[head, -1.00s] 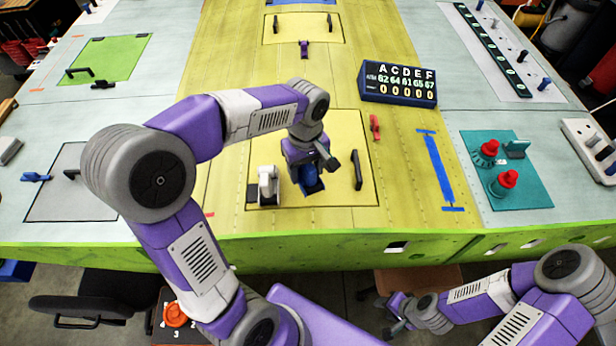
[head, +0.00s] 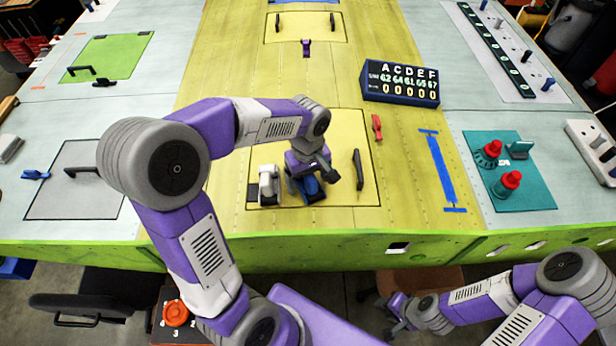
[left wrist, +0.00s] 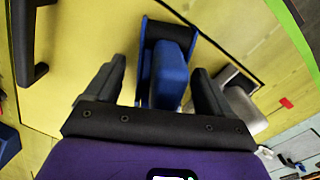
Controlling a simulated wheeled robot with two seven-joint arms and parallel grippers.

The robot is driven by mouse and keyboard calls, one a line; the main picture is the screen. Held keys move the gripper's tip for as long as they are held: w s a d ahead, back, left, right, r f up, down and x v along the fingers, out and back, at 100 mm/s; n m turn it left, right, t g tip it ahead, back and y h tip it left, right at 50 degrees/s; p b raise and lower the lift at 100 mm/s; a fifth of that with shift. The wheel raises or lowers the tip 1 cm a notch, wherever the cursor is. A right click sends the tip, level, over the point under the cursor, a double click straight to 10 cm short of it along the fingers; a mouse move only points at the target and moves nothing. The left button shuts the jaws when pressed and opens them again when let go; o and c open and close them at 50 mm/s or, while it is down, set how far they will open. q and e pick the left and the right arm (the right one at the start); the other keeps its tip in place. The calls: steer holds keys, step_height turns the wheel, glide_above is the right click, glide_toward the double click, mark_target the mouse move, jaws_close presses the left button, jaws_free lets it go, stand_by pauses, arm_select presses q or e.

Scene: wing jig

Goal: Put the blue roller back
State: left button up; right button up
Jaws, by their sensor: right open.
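The blue roller (head: 310,187) sits in a dark cradle on the yellow panel near the front of the table. In the left wrist view the blue roller (left wrist: 171,75) lies in its blue-and-black cradle, between the fingers of my left gripper (left wrist: 157,92). Those fingers are spread, with a gap visible on the left side. In the head view my left gripper (head: 312,176) is right over the roller and partly hides it. My right gripper (head: 396,318) is open and empty, low in front of the table edge.
A white-and-grey tool (head: 267,182) stands in a holder just left of the roller. A black handle (head: 358,170) stands close on the right. A red clamp (head: 376,127) and a number display (head: 400,83) are further right.

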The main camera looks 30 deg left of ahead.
arm_select(q)
step_height(320, 180, up, 12)
steer(key=shift+a+r+p, duration=0.1)
steer(key=shift+r+p, duration=0.1)
steer(key=shift+p, duration=0.55)
stand_by(0.3)
